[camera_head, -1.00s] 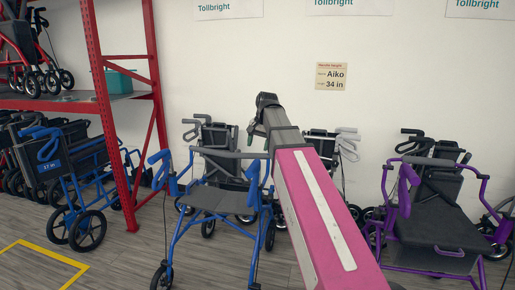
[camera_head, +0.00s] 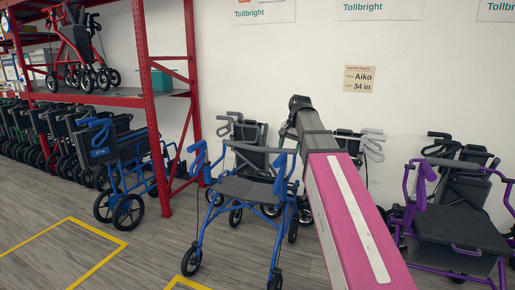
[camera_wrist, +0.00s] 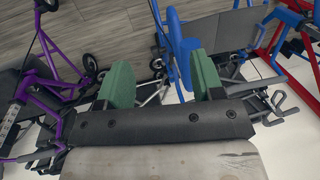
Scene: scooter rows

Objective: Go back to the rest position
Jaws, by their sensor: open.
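My gripper shows in the wrist view (camera_wrist: 160,85) with its two green-padded fingers spread apart and nothing between them. In the head view my pink arm reaches up from the lower right, and its dark end (camera_head: 297,108) is in front of the wall, above the walkers. A blue walker (camera_head: 245,190) with a dark seat stands on the floor just left of my arm. A purple walker (camera_head: 455,225) stands to the right of my arm. In the wrist view the blue walker's handle (camera_wrist: 185,45) shows behind the fingers.
A red rack (camera_head: 150,100) stands at the left with walkers on its shelf and beneath it. Grey walkers (camera_head: 248,133) stand behind the blue one against the wall. Yellow floor lines (camera_head: 95,230) mark open floor at the lower left. A small sign (camera_head: 359,79) reads Aiko, 34 in.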

